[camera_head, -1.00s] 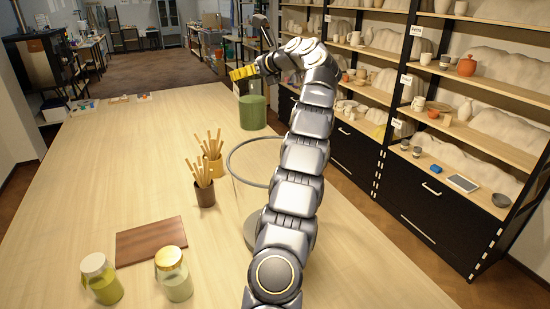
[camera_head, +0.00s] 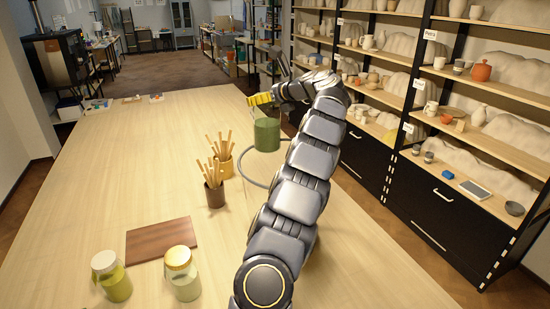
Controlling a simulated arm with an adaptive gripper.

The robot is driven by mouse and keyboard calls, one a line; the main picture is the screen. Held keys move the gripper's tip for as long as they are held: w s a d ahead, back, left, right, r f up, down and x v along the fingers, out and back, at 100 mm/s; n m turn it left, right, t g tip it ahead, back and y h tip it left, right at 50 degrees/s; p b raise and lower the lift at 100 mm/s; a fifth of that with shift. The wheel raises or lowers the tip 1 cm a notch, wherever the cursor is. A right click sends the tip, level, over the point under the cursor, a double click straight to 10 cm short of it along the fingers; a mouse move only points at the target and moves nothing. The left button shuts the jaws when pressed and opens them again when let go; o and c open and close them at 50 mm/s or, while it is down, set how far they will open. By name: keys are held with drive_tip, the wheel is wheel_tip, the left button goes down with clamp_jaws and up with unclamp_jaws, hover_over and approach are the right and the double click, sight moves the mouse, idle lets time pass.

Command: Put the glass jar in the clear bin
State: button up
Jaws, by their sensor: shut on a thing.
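My gripper (camera_head: 262,99) has yellow fingers and is at the far end of the table. It is shut on the upper part of a green cylindrical jar (camera_head: 266,134); whether the jar touches the table I cannot tell. Two lidded glass jars stand at the near left: one with green contents and a pale lid (camera_head: 113,278), one with paler contents and a gold lid (camera_head: 182,276). A thin grey ring (camera_head: 242,177) shows just nearer than the held jar, partly hidden by my arm. I cannot tell whether it is the clear bin's rim; no clear bin stands out.
A yellow cup (camera_head: 222,168) and a dark brown cup (camera_head: 215,198), both with wooden sticks, stand left of the ring. A brown board (camera_head: 162,240) lies behind the lidded jars. Shelves of pottery (camera_head: 460,130) line the right side. The left and far table is mostly clear.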

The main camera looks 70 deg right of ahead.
wheel_tip(320, 180, down, 17)
drive_tip(key=shift+r, duration=0.15)
idle(0.4)
drive_tip(key=shift+f, duration=0.65)
drive_tip(key=o, duration=1.2)
approach(256, 157)
drive_tip(key=shift+r+v, duration=0.2)
drive_tip(key=shift+v, duration=1.2)
drive_tip(key=shift+r+v, duration=0.25)
drive_tip(key=shift+v, duration=1.15)
